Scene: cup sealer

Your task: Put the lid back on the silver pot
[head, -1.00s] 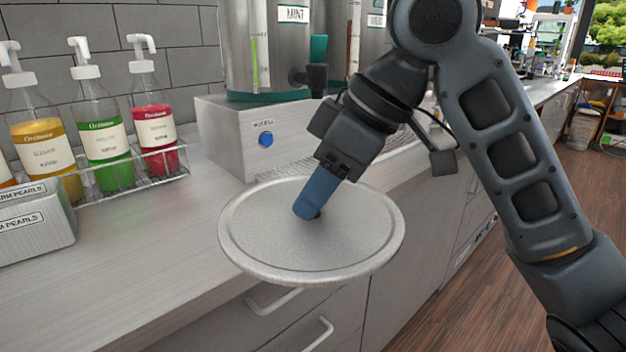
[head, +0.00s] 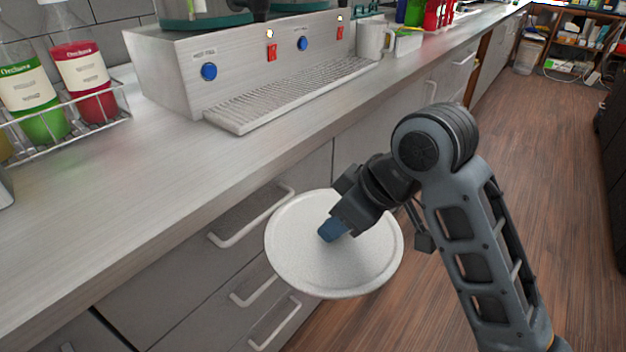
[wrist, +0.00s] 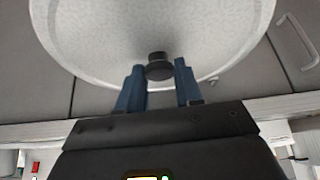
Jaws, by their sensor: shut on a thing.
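The round silver lid (head: 300,255) is held by my gripper (head: 330,232) in front of the counter, over the floor and drawer fronts. It is tilted in the head view. In the wrist view, the lid (wrist: 110,35) fills the upper middle, and its dark knob (wrist: 158,66) sits between the two blue fingers of my gripper (wrist: 159,78). The fingers are closed around the knob. No silver pot shows in the head view or the wrist view.
The counter (head: 140,200) runs along the left with a clear front stretch. Drawer handles (head: 252,215) stick out below. Open wooden floor (head: 540,180) lies right.

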